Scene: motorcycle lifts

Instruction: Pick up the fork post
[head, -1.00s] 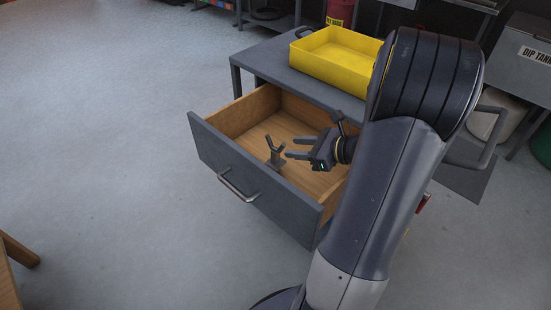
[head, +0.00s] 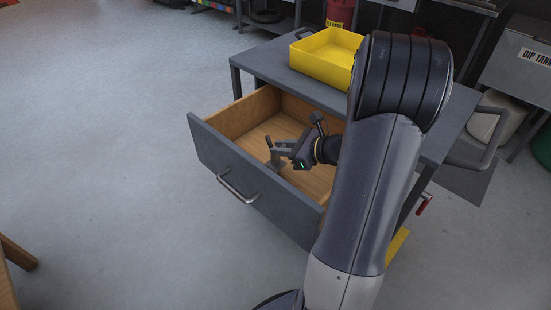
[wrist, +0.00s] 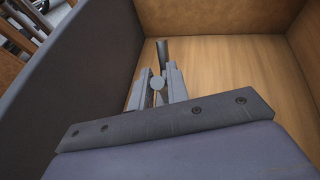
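The fork post (head: 272,155) is a small dark grey post with a forked top, standing on the wooden floor of the open drawer (head: 233,182). My gripper (head: 272,147) has its fingers level at the post's upper part, and they partly hide it in the head view. In the wrist view, the two grey fingers (wrist: 157,88) lie on either side of the post (wrist: 162,52). One prong's round end shows between them, and the other rises beyond. Whether the fingers press on the post or stand just clear cannot be seen. The post looks upright.
The drawer's grey front panel and wooden walls surround the gripper closely. A yellow tray (head: 326,72) sits on the grey bench top (head: 268,60) above. A wooden piece (head: 12,270) is at the lower left. The floor to the left is clear.

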